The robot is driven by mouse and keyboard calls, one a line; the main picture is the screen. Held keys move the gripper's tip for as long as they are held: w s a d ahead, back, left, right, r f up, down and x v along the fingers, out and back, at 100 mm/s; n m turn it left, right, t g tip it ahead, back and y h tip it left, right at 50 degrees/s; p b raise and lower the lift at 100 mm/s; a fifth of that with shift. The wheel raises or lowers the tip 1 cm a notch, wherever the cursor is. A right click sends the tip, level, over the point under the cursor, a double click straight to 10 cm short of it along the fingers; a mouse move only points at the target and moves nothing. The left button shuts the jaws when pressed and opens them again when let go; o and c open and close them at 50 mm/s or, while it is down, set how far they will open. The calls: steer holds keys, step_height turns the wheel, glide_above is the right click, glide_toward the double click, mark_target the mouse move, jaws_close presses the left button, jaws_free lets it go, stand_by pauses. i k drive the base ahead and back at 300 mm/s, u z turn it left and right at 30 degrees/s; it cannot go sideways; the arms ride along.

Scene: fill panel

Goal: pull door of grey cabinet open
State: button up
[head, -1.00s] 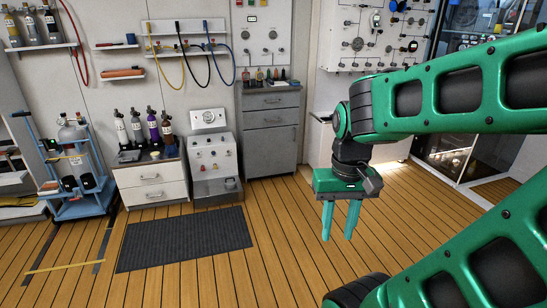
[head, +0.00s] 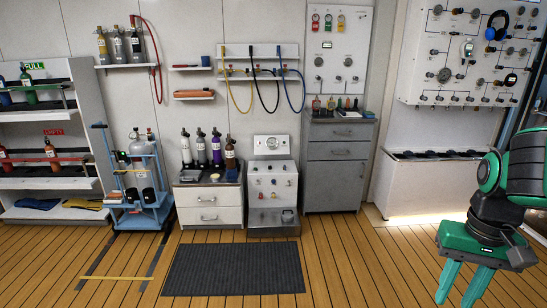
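The grey cabinet (head: 333,187) stands against the back wall, right of the middle of the head view. Its upper front has drawer-like panels with small handles, and a plain lower front sits below them. All its fronts look shut. My green gripper (head: 459,284) is at the lower right, in front of and to the right of the cabinet and well apart from it. Its two fingers point down and stand apart with nothing between them.
Tools stand on the cabinet top. A grey fill station (head: 272,190) and a white drawer unit (head: 209,207) are to its left. A blue cylinder trolley (head: 140,185) stands farther left. A dark mat (head: 232,268) lies in front. Wooden floor before the cabinet is clear.

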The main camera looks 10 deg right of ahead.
mark_target(332, 186)
steer(key=z, duration=0.6)
steer(key=i, duration=1.15)
steer(key=z, duration=0.6)
steer(key=i, duration=1.25)
steer(key=u, duration=0.55)
steer(key=i, duration=1.2)
steer(key=u, duration=0.8)
steer(key=i, duration=0.3)
steer(key=u, duration=0.05)
